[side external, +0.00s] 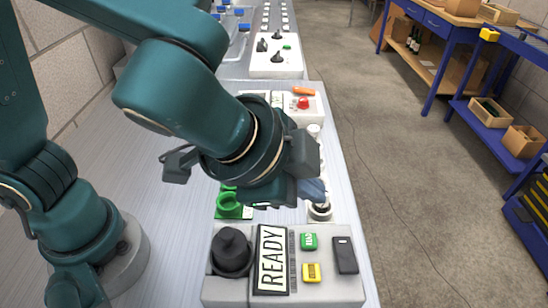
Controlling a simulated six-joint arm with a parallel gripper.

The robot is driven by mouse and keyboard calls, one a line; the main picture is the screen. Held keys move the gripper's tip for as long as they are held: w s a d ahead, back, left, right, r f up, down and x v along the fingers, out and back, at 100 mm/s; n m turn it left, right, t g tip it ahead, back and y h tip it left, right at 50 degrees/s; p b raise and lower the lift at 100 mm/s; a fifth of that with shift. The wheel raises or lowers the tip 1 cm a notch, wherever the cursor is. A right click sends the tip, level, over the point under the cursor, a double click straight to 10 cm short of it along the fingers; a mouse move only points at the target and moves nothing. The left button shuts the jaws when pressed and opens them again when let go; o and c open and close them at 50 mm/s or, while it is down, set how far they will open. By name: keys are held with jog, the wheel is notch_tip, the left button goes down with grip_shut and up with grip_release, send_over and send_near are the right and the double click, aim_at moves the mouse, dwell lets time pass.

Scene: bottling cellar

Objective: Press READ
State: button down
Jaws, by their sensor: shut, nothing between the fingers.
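A grey instrument (336,292) stands at the near end of the bench. Its upright display (271,260) reads READY. To the right of the display are a green button (309,241) with small light lettering and a yellow button (311,272) with dark lettering. Their words are too small to read surely. A black rectangular part (345,255) is at its right, and a round black part (231,250) at its left. My gripper (268,194) is shut, above the bench and beyond the instrument, apart from the buttons. Its fingertips are largely hidden by my wrist.
A green holder (231,205) and a small white-and-black item (320,210) stand just beyond the instrument. Farther along is a pale device with a red button (303,103) and an orange item (303,91). Open floor (405,200) lies to the right.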

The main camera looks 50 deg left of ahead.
aim_at(304, 240)
jog(key=shift+f, duration=3.55)
jog(key=shift+f, duration=0.1)
jog(key=shift+f, duration=0.35)
jog(key=shift+f, duration=0.45)
jog(key=shift+r, duration=0.9)
jog(key=shift+r, duration=0.1)
jog(key=shift+r, duration=2.45)
